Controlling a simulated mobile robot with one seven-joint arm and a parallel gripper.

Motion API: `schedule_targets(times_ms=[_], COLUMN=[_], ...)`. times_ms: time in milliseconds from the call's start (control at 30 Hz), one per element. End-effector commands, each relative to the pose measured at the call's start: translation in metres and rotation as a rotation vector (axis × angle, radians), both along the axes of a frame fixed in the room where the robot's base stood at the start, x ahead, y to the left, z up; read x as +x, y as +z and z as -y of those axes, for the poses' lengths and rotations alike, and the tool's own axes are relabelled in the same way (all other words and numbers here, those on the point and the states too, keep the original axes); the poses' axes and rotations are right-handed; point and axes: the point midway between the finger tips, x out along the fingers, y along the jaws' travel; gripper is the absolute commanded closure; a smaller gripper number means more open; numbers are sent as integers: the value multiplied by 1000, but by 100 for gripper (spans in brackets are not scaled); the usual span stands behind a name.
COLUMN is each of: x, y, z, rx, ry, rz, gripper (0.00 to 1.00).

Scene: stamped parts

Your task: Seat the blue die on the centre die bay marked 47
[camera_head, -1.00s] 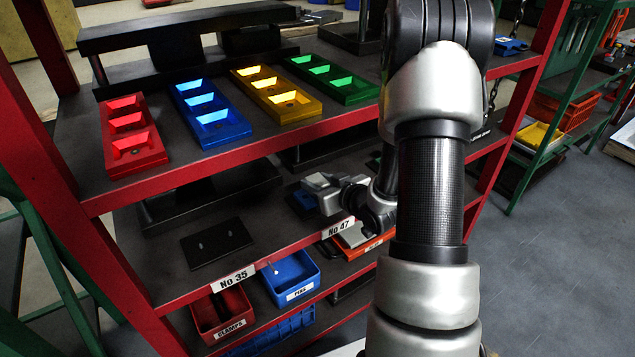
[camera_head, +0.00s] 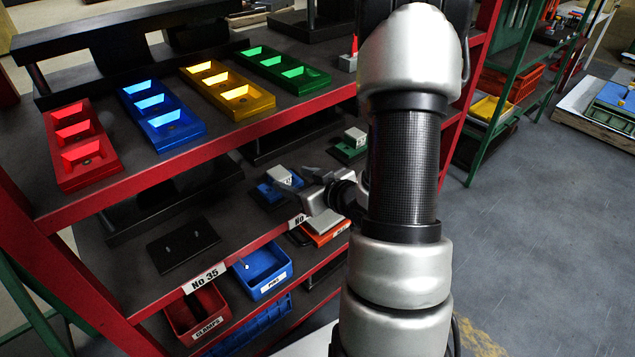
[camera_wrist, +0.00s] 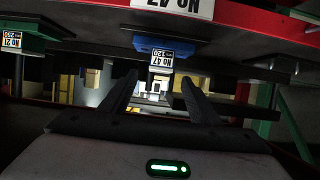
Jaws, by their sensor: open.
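The blue die (camera_head: 270,192) sits on the middle shelf behind the front-edge label No 47 (camera_head: 297,220); a pale block (camera_head: 279,175) is on top of it. In the wrist view, which is upside down, the blue die (camera_wrist: 165,43) shows with a white tag (camera_wrist: 160,59) reading No 47, 120. My gripper (camera_head: 303,190) is just right of the die, in front of the shelf edge. In the wrist view my gripper (camera_wrist: 158,78) is open and empty, with the die beyond its fingertips. The bay under the die is mostly hidden, so its exact seating cannot be told.
A bare black plate with pins (camera_head: 183,247) lies left, behind label No 35 (camera_head: 205,278). A green die (camera_head: 350,147) stands farther right. Red (camera_head: 198,315) and blue (camera_head: 262,270) bins and an orange one (camera_head: 325,230) are below. The upper shelf holds coloured trays (camera_head: 160,110).

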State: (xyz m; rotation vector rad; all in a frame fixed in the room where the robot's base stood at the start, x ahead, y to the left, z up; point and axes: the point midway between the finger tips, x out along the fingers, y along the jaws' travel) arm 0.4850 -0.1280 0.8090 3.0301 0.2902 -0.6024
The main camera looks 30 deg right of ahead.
Motion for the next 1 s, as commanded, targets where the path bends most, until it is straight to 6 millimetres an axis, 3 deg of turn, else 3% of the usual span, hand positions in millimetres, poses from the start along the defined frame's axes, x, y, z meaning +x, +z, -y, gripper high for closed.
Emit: schedule_targets(times_ms=[167,800,1000], x=[-37,-83,-87], y=[19,38,38], z=[8,16,16], rx=[0,1,0], ry=[-4,-1,1], rz=[1,2,3], gripper=[44,44,44])
